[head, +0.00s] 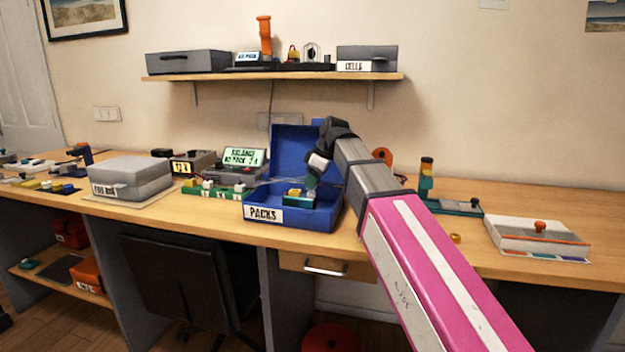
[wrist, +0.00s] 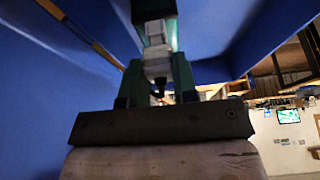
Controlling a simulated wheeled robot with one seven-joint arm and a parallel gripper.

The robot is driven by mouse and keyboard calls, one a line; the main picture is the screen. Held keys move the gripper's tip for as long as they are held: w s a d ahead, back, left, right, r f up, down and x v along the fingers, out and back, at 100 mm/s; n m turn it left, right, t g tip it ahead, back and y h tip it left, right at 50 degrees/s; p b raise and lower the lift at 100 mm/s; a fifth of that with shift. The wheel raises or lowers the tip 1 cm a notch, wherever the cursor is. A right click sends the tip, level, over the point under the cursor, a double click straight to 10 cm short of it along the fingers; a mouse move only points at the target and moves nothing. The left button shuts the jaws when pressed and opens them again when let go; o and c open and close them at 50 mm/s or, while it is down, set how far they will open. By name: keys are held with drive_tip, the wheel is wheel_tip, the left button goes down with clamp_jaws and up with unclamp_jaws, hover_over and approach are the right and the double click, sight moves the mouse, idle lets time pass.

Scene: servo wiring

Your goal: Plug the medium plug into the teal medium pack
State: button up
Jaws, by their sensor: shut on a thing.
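My gripper (head: 312,180) reaches into the open blue box labelled PACKS (head: 295,222). In the wrist view its two green fingers (wrist: 157,88) are shut on a small pale plug (wrist: 157,68) with a dark lower end. The plug points at a teal pack (wrist: 143,10) and is in line with a white connector piece (wrist: 155,35) on it. I cannot tell whether the plug is seated or only touching. In the head view a teal pack (head: 298,201) with a yellow part lies in the box, just below my gripper.
The box's raised blue lid (head: 293,150) stands behind my gripper, and its walls close in on both sides. A green board (head: 217,192) with white connectors lies left of the box. A lit display (head: 243,156) reads BALANCE. A grey case (head: 130,177) stands further left.

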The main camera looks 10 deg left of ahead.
drive_tip(key=shift+f, duration=0.45)
drive_tip(key=o, duration=1)
drive_tip(key=v, duration=1)
drive_tip(key=shift+d+r, duration=0.15)
drive_tip(key=shift+r, duration=0.2)
